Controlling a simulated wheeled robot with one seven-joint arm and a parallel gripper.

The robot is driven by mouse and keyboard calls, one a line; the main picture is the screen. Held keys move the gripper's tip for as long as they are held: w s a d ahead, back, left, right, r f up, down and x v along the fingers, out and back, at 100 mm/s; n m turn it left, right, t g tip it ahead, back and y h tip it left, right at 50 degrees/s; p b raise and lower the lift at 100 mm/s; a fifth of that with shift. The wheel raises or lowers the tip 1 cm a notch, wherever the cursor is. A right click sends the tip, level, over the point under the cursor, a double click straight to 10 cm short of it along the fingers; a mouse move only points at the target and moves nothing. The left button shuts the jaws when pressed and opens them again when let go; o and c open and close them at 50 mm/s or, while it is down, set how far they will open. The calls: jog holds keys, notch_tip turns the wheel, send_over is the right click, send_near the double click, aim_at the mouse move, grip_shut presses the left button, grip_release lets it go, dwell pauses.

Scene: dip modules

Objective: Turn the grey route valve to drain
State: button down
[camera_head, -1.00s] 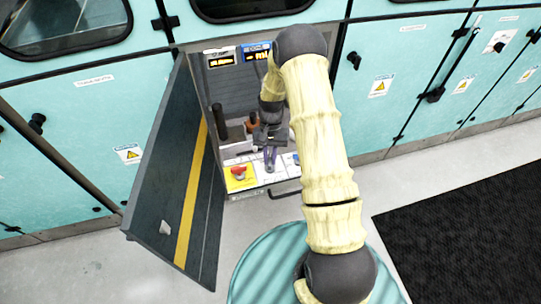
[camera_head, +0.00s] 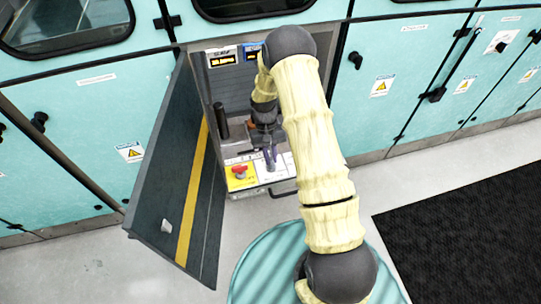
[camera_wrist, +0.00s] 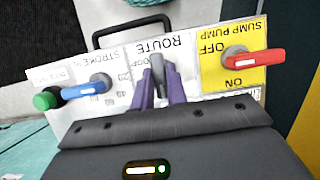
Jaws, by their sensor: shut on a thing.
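The grey route valve (camera_wrist: 157,66) is a short lever on a white panel section marked ROUTE. In the wrist view, where the lettering is upside down, the lever stands between the two purple fingers of my gripper (camera_wrist: 158,90), and the gripper is shut on it. A label partly readable as LOOP lies left of the lever; I cannot read a drain label. In the head view, my gripper (camera_head: 270,157) reaches down to the panel inside the open cabinet, and the valve is mostly hidden behind the fingers.
A red sump pump handle (camera_wrist: 255,60) on yellow is beside the valve. A blue stroke lever (camera_wrist: 87,86) and a green knob (camera_wrist: 45,99) are on the other side. The open cabinet door (camera_head: 172,185) stands left of my arm. A dark handle bar (camera_wrist: 130,28) lies beyond the panel.

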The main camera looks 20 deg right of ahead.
jog(key=c, duration=1.4)
grip_release()
jog(key=b+v, duration=0.1)
jog(key=v, duration=1.6)
jog(key=shift+r, duration=0.3)
jog(key=s+r+t+p, duration=0.2)
jog(key=s+r, duration=0.4)
jog(key=s, duration=0.4)
jog(key=s+r+t+p, duration=0.3)
jog(key=s+r+t, duration=0.2)
jog(key=s, duration=0.6)
jog(key=shift+p+v, duration=0.3)
jog(key=shift+v, duration=0.55)
